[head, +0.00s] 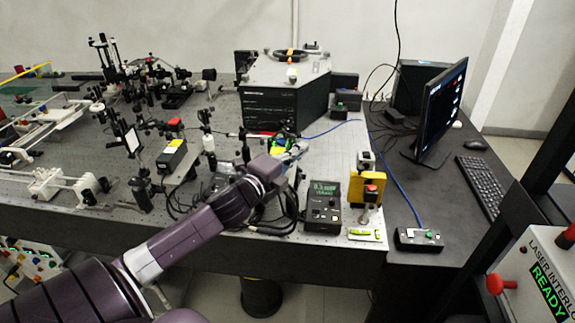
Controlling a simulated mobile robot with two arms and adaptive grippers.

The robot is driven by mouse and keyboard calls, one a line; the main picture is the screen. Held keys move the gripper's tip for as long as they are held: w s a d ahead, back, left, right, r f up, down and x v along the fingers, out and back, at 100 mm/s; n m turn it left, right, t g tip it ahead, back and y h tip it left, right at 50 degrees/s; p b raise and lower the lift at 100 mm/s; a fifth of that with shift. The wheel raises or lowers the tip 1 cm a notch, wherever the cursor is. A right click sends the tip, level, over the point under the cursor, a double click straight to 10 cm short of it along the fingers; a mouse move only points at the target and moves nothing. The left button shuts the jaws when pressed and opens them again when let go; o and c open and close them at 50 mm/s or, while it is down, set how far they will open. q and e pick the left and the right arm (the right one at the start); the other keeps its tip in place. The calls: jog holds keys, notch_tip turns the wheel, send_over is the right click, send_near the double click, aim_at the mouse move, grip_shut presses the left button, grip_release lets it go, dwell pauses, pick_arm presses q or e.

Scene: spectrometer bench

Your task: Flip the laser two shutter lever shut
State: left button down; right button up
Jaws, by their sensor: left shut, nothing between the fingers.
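My left arm reaches in from the lower left over the bench. My left gripper (295,152) is shut and empty, near a small green and yellow part (277,142) in front of the large dark housing (284,108). Whether the fingers touch anything there is too small to tell. A dark box with a yellow label (172,158), perhaps a laser, sits on the breadboard left of the gripper. I cannot make out the laser two shutter lever for certain; my wrist and arm hide part of the bench. My right gripper is not in view.
Optics and posts crowd the bench's left side. A meter with a lit display (323,205), a yellow bracket (369,183) and a control box (418,239) stand right of my wrist. A monitor (440,108) and keyboard (481,186) are farther right. An interlock box (540,268) reads READY.

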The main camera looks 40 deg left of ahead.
pick_arm(q)
jog(key=s, duration=0.3)
jog(key=shift+a+f+b, duration=0.2)
jog(key=shift+a+b, duration=0.1)
jog(key=shift+a, duration=0.05)
jog(key=shift+s+d+r, duration=0.15)
jog(key=shift+s+d, duration=0.1)
jog(key=shift+s, duration=0.3)
jog(key=shift+s+d+r, duration=0.1)
jog(key=shift+s+d, duration=0.1)
jog(key=shift+s, duration=0.3)
jog(key=shift+s+d+b, duration=0.1)
jog(key=shift+s+b, duration=0.2)
jog(key=shift+s, duration=0.05)
jog(key=shift+s+a+r, duration=0.1)
jog(key=shift+s+a, duration=0.1)
jog(key=shift+s, duration=0.3)
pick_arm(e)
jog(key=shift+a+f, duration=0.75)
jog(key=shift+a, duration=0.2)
pick_arm(q)
jog(key=shift+d, duration=0.1)
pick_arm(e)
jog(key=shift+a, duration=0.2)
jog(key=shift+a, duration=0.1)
